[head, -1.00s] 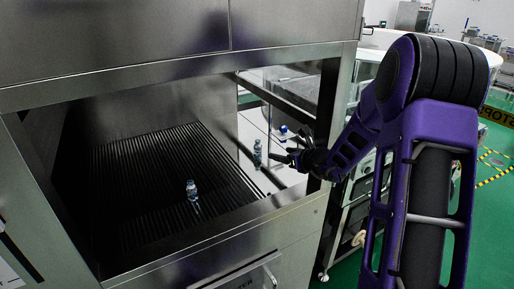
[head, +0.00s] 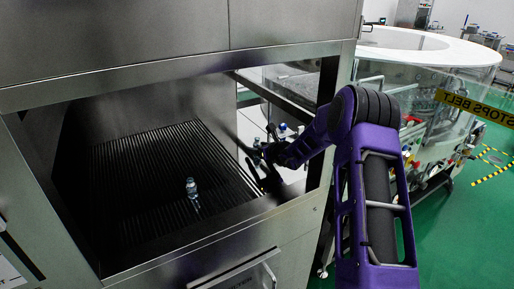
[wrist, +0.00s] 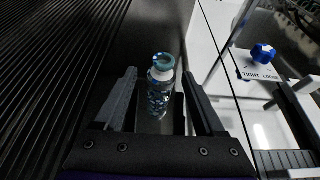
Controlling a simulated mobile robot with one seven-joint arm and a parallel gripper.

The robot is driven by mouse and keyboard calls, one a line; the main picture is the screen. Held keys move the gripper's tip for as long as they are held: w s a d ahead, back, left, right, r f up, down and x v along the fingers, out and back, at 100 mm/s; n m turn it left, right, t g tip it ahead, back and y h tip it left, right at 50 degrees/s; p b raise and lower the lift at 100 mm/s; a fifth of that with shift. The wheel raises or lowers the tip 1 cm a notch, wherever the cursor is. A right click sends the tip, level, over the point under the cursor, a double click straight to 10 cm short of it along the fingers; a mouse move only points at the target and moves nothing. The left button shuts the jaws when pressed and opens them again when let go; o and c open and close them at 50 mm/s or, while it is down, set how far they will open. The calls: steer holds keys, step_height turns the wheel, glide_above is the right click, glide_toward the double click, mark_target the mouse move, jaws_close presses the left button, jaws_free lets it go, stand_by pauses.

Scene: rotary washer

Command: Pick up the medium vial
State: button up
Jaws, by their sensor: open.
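A clear vial with a blue-teal ringed top (wrist: 160,97) stands upright in the wrist view, between the two fingers of my open gripper (wrist: 159,74). Gaps show between it and both fingers. In the head view my gripper (head: 262,163) is inside the washer opening at its right side, by a small vial (head: 257,143) that it partly covers. Another small clear vial (head: 191,188) with a bluish top stands upright on the ribbed floor, left of my gripper. The pictures do not show clearly which vial is the medium one.
The dark ribbed floor (head: 150,165) is mostly bare. The washer's steel front sill (head: 215,237) and right post (head: 338,95) frame the opening, with my arm across the post. A blue knob (wrist: 263,53) on a white plate is right of my gripper.

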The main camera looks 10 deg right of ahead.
steer(key=shift+w+a+f, duration=0.1)
steer(key=shift+w+f, duration=0.1)
steer(key=shift+w, duration=0.2)
jaws_close()
